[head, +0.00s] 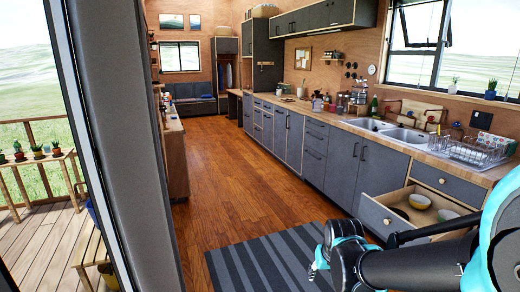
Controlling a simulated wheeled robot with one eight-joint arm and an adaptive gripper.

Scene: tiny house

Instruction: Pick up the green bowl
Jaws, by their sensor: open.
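An open drawer (381,221) under the right-hand counter holds a yellowish bowl (420,202), a pale bowl (447,215) and a dark round item at its left end. None of them looks clearly green; the yellowish bowl is nearest to that colour. My gripper (318,264), with teal parts, is at the lower middle, in front of the striped rug in the picture. It is left of the drawer and apart from the bowls. Its fingers are small and partly hidden by my arm, and nothing shows in them.
My arm crosses the lower right, below the drawer in the picture. The counter (440,160) bears a double sink (405,134) and a dish rack (478,150). A striped rug (265,265) lies on the clear wooden floor (230,180). A grey door frame (140,150) stands close on the left.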

